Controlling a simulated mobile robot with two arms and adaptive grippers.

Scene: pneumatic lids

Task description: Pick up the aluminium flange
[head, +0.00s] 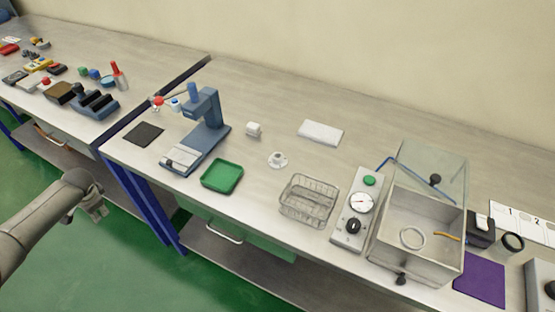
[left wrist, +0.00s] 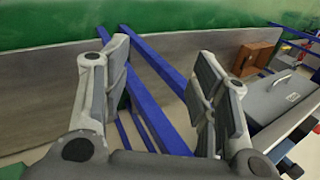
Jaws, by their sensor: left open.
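The aluminium flange (head: 278,160) looks like a small pale round piece with a raised middle. It stands on the grey bench top between the green tray and the wire basket. My left gripper (head: 95,206) is in front of the bench at the left, over the green floor, well apart from the flange. In the left wrist view the left gripper (left wrist: 160,68) is open with nothing between its fingers, and the flange does not show there. My right gripper is in neither view.
Near the flange are a green tray (head: 222,177), a wire basket (head: 308,201), a small white block (head: 253,129) and a white slab (head: 320,132). A blue press (head: 208,125) stands left; a gauge panel (head: 354,209) and lidded metal box (head: 417,225) stand right. The bench behind is clear.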

